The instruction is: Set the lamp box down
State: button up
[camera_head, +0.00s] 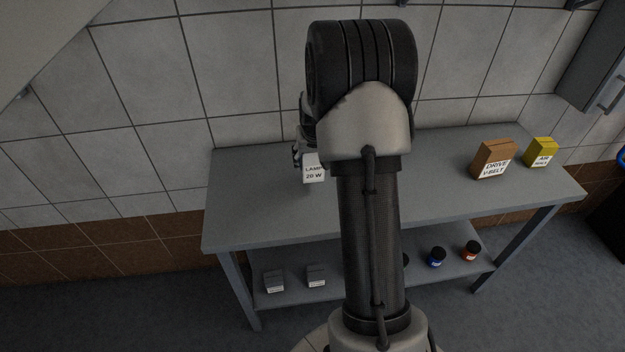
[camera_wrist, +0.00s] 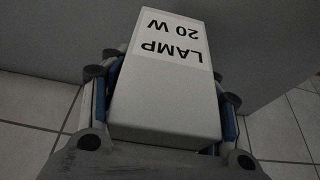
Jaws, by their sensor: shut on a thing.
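The lamp box (camera_head: 314,173) is a small white box labelled "LAMP 20 W". In the head view it shows just left of my arm, over the left part of the grey table (camera_head: 244,222). In the wrist view the lamp box (camera_wrist: 165,103) fills the middle, its label upside down. My gripper (camera_wrist: 166,85) is shut on the box, with a finger along each side. In the head view my arm hides most of the gripper. I cannot tell whether the box's underside touches the table.
A brown drive V-belt box (camera_head: 494,160) and a yellow box (camera_head: 541,152) stand at the table's right end. The lower shelf holds two small grey boxes (camera_head: 275,281), a blue jar (camera_head: 436,257) and a red jar (camera_head: 471,251). The table's left part is clear. A tiled wall stands behind.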

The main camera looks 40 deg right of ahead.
jog(key=shift+f+b, duration=0.8)
jog(key=shift+f, duration=2.55)
jog(key=shift+f, duration=0.15)
jog(key=o, duration=1.2)
